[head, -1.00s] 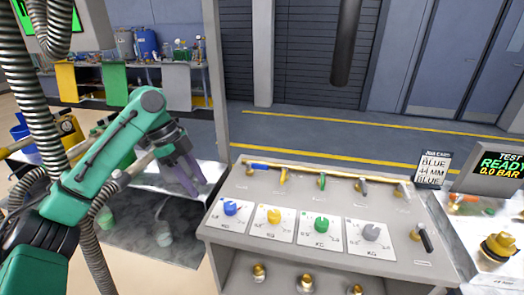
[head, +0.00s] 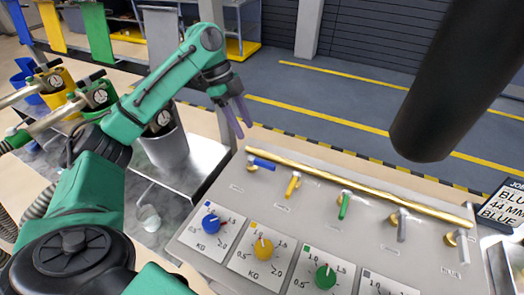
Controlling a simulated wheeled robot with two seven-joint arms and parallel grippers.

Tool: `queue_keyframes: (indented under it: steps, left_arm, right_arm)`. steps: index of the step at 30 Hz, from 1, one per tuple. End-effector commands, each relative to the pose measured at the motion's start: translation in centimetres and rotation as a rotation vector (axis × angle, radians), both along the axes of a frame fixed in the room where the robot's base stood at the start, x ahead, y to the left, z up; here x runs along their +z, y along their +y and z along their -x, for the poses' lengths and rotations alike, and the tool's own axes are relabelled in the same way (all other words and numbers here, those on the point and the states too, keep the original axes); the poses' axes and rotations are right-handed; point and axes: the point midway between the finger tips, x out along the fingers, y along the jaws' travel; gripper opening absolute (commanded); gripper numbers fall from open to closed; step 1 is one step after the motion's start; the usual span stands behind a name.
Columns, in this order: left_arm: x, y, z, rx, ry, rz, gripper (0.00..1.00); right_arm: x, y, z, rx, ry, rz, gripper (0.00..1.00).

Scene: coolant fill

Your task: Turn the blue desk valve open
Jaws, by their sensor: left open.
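The blue desk valve (head: 262,163) is a small brass valve with a blue lever. It sits at the back left of the sloped grey desk panel, at the left end of a brass pipe (head: 350,185). Its lever lies roughly along the pipe. My left gripper (head: 234,122) is open and empty, with its fingers pointing down. In the picture it is just above and left of the blue lever, apart from it. My right gripper is not in view.
Yellow (head: 292,185), green (head: 344,204) and grey (head: 402,224) levers follow to the right. Below them are blue (head: 211,223), yellow (head: 263,248) and green (head: 325,276) KG dials. A dark hanging cylinder (head: 440,90) fills the upper right. A grey canister (head: 163,148) stands left of the panel.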

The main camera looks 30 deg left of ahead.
Motion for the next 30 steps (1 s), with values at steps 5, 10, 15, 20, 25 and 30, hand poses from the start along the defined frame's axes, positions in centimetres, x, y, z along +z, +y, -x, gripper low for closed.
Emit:
queue_keyframes:
  steps: [5,10,15,20,25,30]
  left_arm:
    - [-4.5,-1.9,0.0,-0.002,0.007,-0.001,0.46]
    - [-8.3,-3.5,-0.1,-0.002,0.005,0.000,0.46]
    - [-10.4,-4.3,-0.3,0.000,0.001,0.000,0.46]
    - [-10.8,-4.4,-0.3,0.000,0.000,-0.001,0.46]
    - [-10.8,-4.4,-0.3,0.000,0.000,-0.001,0.23]
    - [-10.7,-4.4,-0.3,0.000,0.000,-0.001,0.00]
  right_arm:
    - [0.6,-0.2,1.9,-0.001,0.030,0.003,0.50]
    - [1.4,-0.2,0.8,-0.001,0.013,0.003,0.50]
    - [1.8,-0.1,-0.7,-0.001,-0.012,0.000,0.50]
    - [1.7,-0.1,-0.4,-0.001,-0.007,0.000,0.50]
    - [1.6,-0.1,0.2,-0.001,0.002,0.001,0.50]
    - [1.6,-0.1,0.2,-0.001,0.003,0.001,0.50]
